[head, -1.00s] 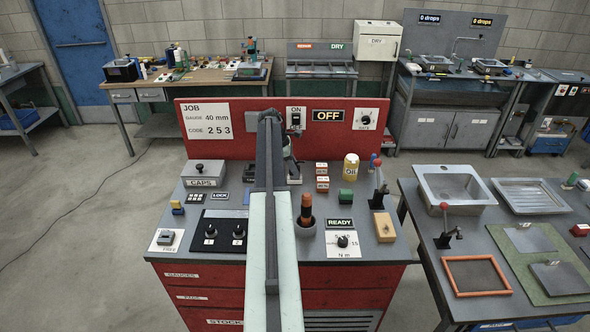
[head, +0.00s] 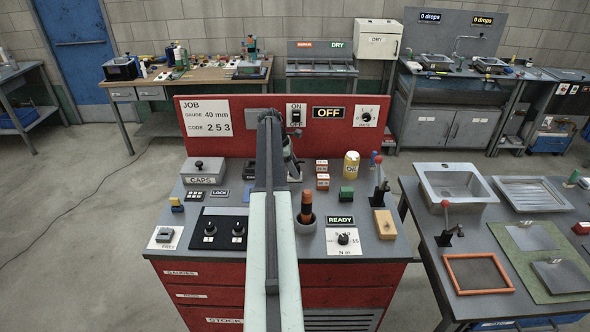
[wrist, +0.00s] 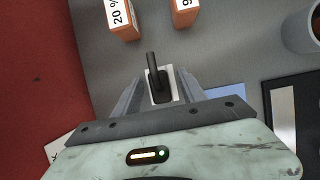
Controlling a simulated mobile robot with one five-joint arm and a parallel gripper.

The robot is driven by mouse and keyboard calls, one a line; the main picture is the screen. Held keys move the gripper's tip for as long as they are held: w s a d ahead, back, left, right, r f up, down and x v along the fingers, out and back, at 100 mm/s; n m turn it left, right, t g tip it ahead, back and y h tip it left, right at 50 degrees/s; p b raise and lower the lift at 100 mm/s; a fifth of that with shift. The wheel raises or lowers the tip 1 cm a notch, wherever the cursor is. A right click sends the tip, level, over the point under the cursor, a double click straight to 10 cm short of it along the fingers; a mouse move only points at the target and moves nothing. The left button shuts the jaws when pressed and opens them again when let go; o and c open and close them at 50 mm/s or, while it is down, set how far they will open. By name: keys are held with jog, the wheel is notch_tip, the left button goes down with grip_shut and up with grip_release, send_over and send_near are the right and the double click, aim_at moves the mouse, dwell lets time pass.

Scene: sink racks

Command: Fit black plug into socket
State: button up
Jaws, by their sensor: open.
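In the wrist view a black piece (wrist: 153,66) with a stem stands on a small white plate (wrist: 151,91). It may be the black plug; I cannot tell for sure. My gripper (wrist: 158,88) is open, with one grey finger on either side of this piece. No grip on it shows. In the head view my arm hides most of this spot, and my gripper (head: 290,168) shows only partly behind the arm, low over the back of the grey bench top. I cannot make out the socket for certain.
Orange blocks with white labels (wrist: 122,18) stand close by. A yellow can (head: 351,164), a green block (head: 346,193) and a red-knobbed lever (head: 379,182) stand right of the arm. A dark cup with an orange-handled tool (head: 306,209) is nearer. A red panel (head: 225,145) closes the back.

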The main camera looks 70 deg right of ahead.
jog(key=p+v, duration=0.7)
jog(key=shift+r, duration=0.35)
jog(key=shift+w, duration=0.15)
